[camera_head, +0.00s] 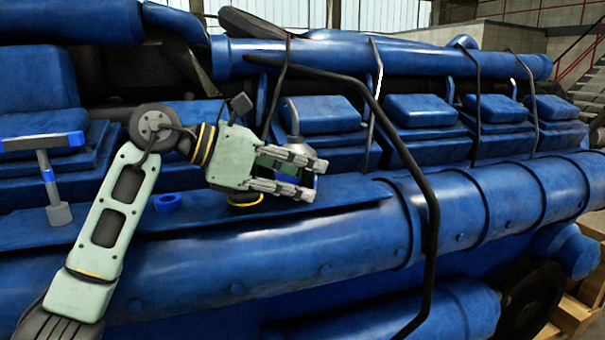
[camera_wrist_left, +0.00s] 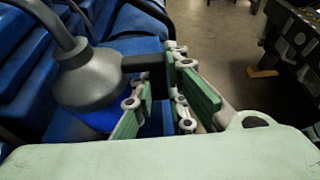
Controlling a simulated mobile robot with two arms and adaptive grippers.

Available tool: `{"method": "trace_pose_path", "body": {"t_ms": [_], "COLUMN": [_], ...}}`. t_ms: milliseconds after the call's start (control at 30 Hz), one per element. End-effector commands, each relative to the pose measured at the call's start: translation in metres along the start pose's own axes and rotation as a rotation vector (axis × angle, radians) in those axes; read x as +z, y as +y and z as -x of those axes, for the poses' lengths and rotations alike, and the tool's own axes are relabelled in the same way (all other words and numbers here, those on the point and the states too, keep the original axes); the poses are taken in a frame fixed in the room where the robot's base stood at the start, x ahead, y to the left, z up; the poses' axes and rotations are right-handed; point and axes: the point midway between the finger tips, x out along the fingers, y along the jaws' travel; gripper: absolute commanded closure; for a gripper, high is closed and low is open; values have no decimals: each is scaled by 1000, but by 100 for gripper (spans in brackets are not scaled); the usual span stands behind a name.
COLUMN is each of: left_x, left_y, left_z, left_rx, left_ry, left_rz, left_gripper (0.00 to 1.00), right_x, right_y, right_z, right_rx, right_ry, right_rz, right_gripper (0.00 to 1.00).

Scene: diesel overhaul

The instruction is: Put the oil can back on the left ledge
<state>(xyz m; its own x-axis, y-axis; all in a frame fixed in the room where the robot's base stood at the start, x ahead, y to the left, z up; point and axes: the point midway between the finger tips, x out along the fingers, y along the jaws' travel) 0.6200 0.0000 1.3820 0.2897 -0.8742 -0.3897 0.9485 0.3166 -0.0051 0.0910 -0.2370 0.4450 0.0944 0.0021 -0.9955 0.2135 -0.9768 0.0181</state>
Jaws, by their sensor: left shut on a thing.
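The oil can shows in the left wrist view as a grey cone top (camera_wrist_left: 88,80) with a curved spout, a dark handle and a blue body. In the head view its spout (camera_head: 292,115) rises behind my left gripper (camera_head: 310,178). My left gripper (camera_wrist_left: 155,105) is shut on the can's dark handle, and the can looks upright. Most of the can is hidden behind the fingers in the head view. The flat blue ledge (camera_head: 105,226) runs below the gripper. I cannot tell whether the can's base touches it. My right gripper is not in view.
On the ledge are a blue ring (camera_head: 167,202), a dark piece with a yellow rim (camera_head: 245,200) under my gripper, and a T-shaped tool (camera_head: 52,185) at far left. A dark bent pipe (camera_head: 405,155) stands right of the gripper. Blue engine covers (camera_head: 418,110) line the back.

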Motion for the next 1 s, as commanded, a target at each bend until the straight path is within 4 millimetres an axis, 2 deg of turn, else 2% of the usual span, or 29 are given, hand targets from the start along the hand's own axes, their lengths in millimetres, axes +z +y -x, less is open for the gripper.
{"method": "trace_pose_path", "body": {"t_ms": [467,500,733,1000], "left_x": [-7,-7,-8,-10], "left_y": [0,0,0,0], "left_z": [-3,-3,-3,-4], "left_rx": [0,0,0,0], "left_ry": [-2,-2,-1,3], "left_rz": [-1,-1,0,3], "left_gripper": [100,86,66,65], "right_x": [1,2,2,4], "right_y": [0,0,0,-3], "right_z": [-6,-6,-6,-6], "right_rx": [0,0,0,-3], "right_ry": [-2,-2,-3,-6], "right_rz": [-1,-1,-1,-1], "right_gripper": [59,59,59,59]}}
